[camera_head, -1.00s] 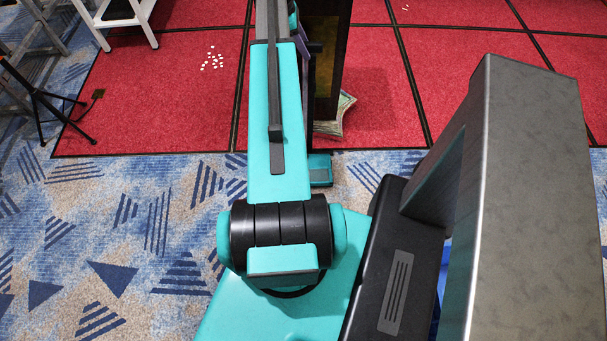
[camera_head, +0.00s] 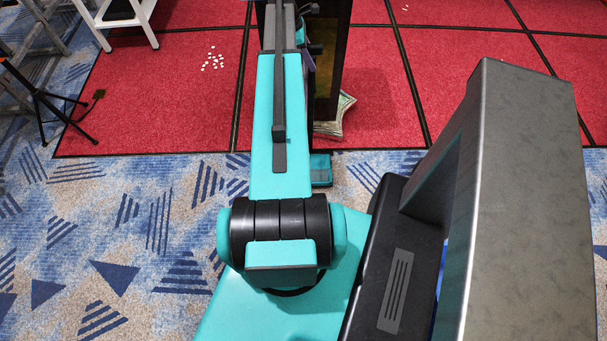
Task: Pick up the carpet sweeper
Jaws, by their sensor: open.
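A low teal block (camera_head: 320,168) rests on the patterned carpet just right of my arm, near the edge of the red floor. It may be the head of the carpet sweeper, but my arm covers what is beside it and I cannot tell for sure. No long handle can be made out clearly. My teal arm reaches forward up the middle of the view. Its far end, with dark knobs and a purple bit, is at the top edge. My gripper's fingers do not show.
White scraps (camera_head: 212,58) lie on the red carpet (camera_head: 165,100). A white stool (camera_head: 123,20) and black tripod (camera_head: 42,98) stand left. Front-left floor is clear.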

